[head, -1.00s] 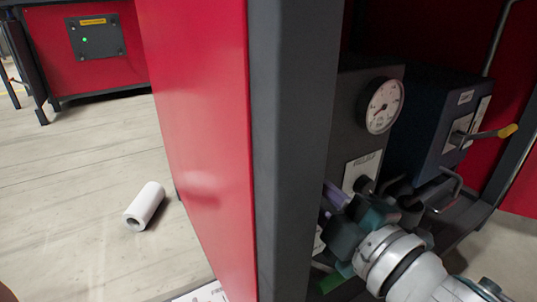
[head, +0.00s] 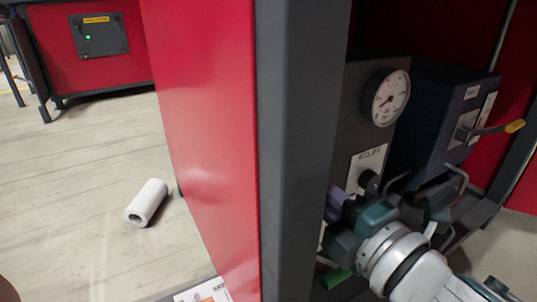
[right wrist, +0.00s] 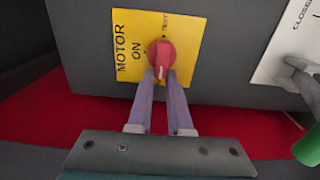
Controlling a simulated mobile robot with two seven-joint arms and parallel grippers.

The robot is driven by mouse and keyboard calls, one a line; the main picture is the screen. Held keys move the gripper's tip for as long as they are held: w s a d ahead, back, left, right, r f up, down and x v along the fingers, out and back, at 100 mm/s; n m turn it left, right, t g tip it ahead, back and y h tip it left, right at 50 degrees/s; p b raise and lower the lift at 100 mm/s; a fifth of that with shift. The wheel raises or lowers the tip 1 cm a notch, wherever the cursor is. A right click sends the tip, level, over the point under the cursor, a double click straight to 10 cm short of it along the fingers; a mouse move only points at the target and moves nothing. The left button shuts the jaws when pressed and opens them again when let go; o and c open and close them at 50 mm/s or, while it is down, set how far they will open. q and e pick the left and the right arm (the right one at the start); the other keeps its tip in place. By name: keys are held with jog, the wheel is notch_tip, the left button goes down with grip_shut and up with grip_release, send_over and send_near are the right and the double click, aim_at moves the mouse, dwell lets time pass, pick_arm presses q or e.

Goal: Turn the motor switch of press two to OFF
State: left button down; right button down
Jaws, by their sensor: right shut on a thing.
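The motor switch is a red rotary knob (right wrist: 162,53) on a yellow plate (right wrist: 126,28) in the right wrist view. The plate reads MOTOR and ON, with small unclear lettering above the knob. My right gripper (right wrist: 161,76) is shut on the knob, one purple-grey finger on each side of its near end. In the head view, my right gripper (head: 336,200) reaches in low behind the dark post, beside the grey cabinet. The knob is hidden there. My left gripper is not in view.
A dark post (head: 297,150) and red panel (head: 205,130) stand close left of my right arm. A white roll (head: 147,203) lies on the floor.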

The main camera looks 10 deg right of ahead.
jog(key=shift+d+f, duration=0.3)
jog(key=c, duration=0.9)
grip_release()
jog(key=shift+r, duration=0.1)
jog(key=shift+o, duration=0.3)
jog(key=shift+w+d+r, duration=0.1)
jog(key=shift+d+r, duration=0.05)
jog(key=shift+d, duration=0.05)
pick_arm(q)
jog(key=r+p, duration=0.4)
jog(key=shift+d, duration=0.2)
pick_arm(e)
jog(key=v, duration=1)
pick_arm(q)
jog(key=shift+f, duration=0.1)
pick_arm(e)
jog(key=shift+d, duration=0.1)
